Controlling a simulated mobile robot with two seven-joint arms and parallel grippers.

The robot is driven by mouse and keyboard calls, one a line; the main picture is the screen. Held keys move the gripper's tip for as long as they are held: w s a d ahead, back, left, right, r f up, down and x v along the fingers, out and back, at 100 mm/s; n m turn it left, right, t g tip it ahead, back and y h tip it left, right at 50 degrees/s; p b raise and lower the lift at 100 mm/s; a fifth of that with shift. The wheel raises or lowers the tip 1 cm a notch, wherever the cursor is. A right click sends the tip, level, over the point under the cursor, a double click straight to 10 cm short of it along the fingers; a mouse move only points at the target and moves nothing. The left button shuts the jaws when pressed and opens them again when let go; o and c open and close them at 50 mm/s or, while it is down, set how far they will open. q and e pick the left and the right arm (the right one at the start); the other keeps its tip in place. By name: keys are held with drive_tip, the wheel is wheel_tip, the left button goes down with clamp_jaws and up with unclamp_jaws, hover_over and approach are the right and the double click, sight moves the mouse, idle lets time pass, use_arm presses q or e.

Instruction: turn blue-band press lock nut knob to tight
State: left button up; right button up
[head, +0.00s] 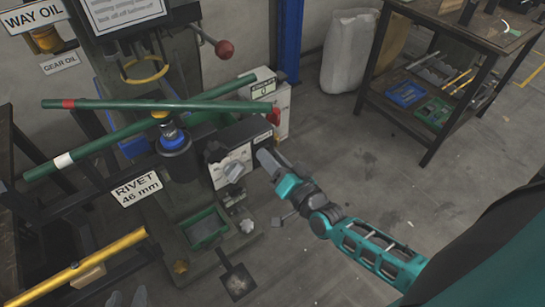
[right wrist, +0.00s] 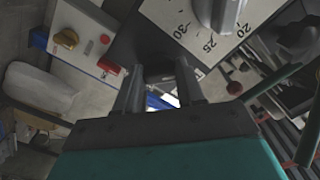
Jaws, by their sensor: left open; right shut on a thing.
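The press with the blue band (head: 172,133) stands at centre left in the head view. A grey knob (head: 235,170) sits on its white dial plate, and it shows at the top of the right wrist view (right wrist: 215,12) beside the figures 20 to 30. My right gripper (head: 265,157) is at the right end of the dark dial box. In the right wrist view its fingers (right wrist: 160,80) are closed on a dark part by the panel edge; I cannot tell whether this is the lock nut knob.
Green bars (head: 190,105) cross the press. A lever with a red ball (head: 223,49) stands above. A white box with a red button (right wrist: 107,66) is beside the panel. A green tray (head: 205,229) lies below. A workbench (head: 450,30) is at the upper right.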

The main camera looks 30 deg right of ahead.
use_arm(q)
drive_tip(key=shift+w+d+f+b, duration=0.1)
drive_tip(key=shift+d+b, duration=0.25)
drive_tip(key=shift+b, duration=0.2)
use_arm(e)
drive_tip(key=m, duration=0.9)
use_arm(q)
drive_tip(key=shift+w, duration=0.1)
use_arm(e)
drive_tip(key=shift+m, duration=0.4)
drive_tip(key=o, duration=1)
drive_tip(key=shift+o, duration=0.2)
use_arm(q)
drive_tip(key=shift+a, duration=0.1)
use_arm(e)
drive_tip(key=s+d, duration=0.1)
drive_tip(key=s, duration=1.1)
drive_tip(key=shift+s+d, duration=0.35)
drive_tip(key=shift+s, duration=0.05)
